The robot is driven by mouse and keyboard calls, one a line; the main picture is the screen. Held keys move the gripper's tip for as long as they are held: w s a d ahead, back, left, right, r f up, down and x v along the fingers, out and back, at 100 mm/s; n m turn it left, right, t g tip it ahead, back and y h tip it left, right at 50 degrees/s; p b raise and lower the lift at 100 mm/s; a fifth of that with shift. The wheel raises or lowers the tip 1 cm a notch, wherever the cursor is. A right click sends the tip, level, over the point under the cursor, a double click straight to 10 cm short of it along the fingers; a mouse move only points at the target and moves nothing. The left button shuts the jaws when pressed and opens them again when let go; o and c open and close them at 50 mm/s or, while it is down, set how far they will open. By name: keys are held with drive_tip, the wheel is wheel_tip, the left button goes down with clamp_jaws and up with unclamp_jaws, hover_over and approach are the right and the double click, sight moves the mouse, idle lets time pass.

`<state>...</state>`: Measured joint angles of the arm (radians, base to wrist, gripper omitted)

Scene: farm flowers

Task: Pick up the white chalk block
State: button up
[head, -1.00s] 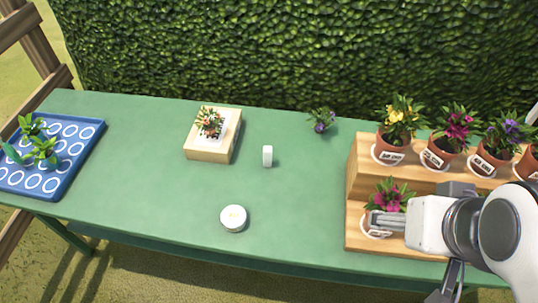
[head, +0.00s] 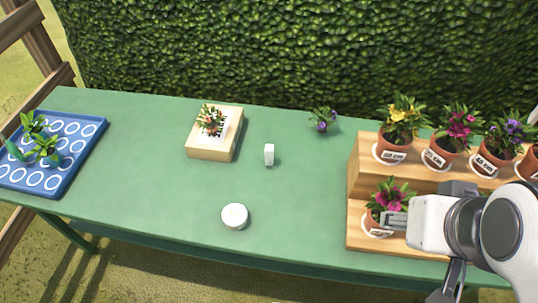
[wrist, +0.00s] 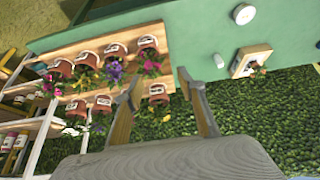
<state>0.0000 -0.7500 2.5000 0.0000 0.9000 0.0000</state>
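The white chalk block (head: 269,155) stands as a small white piece near the middle of the green table in the head view. It also shows as a small pale block in the wrist view (wrist: 219,61), to the right of my fingers. My gripper (wrist: 160,76) is open, with its two fingers spread wide and nothing between them. In the head view my gripper (head: 388,221) is at the right, by the lower step of the wooden stand, well away from the block. It partly hides the pink-flowered pot (head: 376,217) there.
The wooden stand (head: 358,180) holds several potted flowers at the right. A round white item (head: 234,216) lies near the front edge. A wooden box (head: 212,154) with a plant, a loose purple flower (head: 322,120) and a blue tray (head: 84,162) lie on the green table (head: 150,210).

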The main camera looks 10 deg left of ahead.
idle(0.3)
drive_tip(key=t+y, duration=0.2)
drive_tip(key=t, duration=0.4)
hover_over(269, 156)
drive_tip(key=s+d, duration=0.2)
drive_tip(key=s, duration=0.2)
wheel_tip(269, 156, down, 23)
drive_tip(key=shift+n+t+h, duration=0.3)
drive_tip(key=shift+n+t, duration=0.2)
drive_tip(key=shift+t, duration=0.2)
drive_tip(key=f, duration=0.1)
drive_tip(key=s+a+f, duration=0.1)
drive_tip(key=f, duration=0.3)
drive_tip(key=shift+s+a+f, duration=0.15)
drive_tip(key=shift+s+f, duration=0.1)
drive_tip(key=shift+s, duration=0.05)
drive_tip(key=shift+s+a+f, duration=0.1)
drive_tip(key=shift+s+f, duration=0.2)
drive_tip(key=shift+f, duration=0.2)
drive_tip(key=shift+w, duration=0.1)
drive_tip(key=shift+x, duration=1.25)
